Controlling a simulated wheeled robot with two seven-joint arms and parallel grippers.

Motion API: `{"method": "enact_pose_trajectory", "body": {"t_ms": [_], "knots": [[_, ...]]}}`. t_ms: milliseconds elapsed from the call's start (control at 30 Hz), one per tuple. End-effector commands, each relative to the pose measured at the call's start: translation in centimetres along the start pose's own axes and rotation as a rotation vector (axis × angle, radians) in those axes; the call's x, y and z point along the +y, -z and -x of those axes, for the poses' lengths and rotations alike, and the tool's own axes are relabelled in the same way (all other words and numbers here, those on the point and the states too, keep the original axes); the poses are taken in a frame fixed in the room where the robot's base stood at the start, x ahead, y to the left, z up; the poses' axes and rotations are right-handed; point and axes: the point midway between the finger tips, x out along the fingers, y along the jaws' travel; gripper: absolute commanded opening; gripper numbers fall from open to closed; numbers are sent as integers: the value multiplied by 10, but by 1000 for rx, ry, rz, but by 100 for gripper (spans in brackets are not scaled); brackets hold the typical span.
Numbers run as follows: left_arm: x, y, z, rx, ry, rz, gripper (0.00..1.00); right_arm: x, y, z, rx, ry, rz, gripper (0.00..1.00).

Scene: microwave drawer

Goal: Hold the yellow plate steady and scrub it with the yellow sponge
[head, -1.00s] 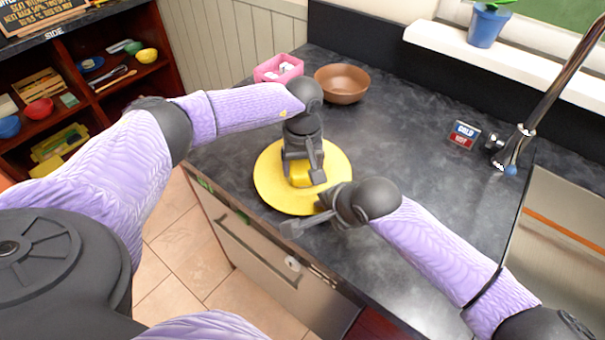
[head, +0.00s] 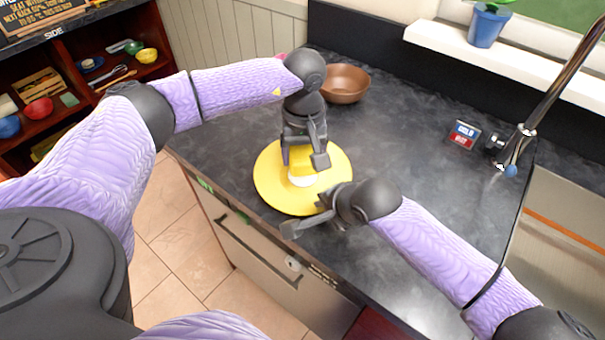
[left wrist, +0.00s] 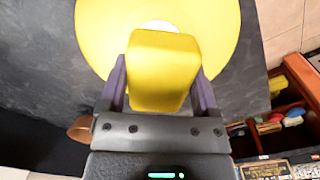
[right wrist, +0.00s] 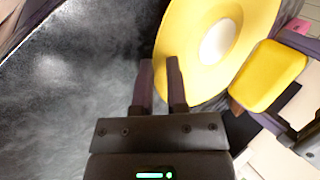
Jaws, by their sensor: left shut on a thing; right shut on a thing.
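The yellow plate (head: 271,182) lies on the dark counter near its front edge, with a white patch at its centre. It also shows in the left wrist view (left wrist: 100,28) and the right wrist view (right wrist: 190,35). My left gripper (head: 303,160) is over the plate, shut on the yellow sponge (left wrist: 160,72). The sponge appears raised above the plate, with the white patch showing below it in the head view. In the right wrist view the sponge (right wrist: 268,76) is beside the white patch. My right gripper (right wrist: 161,75) is shut on the plate's near rim.
A brown bowl (head: 342,84) stands on the counter behind my left arm. A faucet (head: 520,145) and sink (head: 560,240) are at the right, with a small red and blue sign (head: 464,134) nearby. The counter between the plate and faucet is clear.

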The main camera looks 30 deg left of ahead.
Motion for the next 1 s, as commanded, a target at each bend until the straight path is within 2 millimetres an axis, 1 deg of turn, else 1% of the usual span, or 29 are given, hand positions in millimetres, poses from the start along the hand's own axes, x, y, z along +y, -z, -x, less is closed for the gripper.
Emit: {"method": "enact_pose_trajectory", "body": {"t_ms": [67, 167, 600, 700, 800, 1000], "knots": [[0, 0, 6, 0, 0, 1, 32, 1, 0, 0, 0, -3, -1, 0], [-2, 2, 8, 0, 0, 2, 32, 1, 0, 0, 0, -3, -1, 0], [-57, 48, 7, 0, 1, 5, 32, 1, 0, 0, 0, -3, -1, 0], [-66, 56, 7, -1, 1, 4, 32, 1, 0, 0, 0, -3, -1, 0], [-69, 59, 7, 0, 1, 1, 32, 1, 0, 0, 0, -3, -1, 0], [-69, 59, 7, 0, 0, 0, 32, 1, 0, 0, 0, -3, -1, 0]]}}
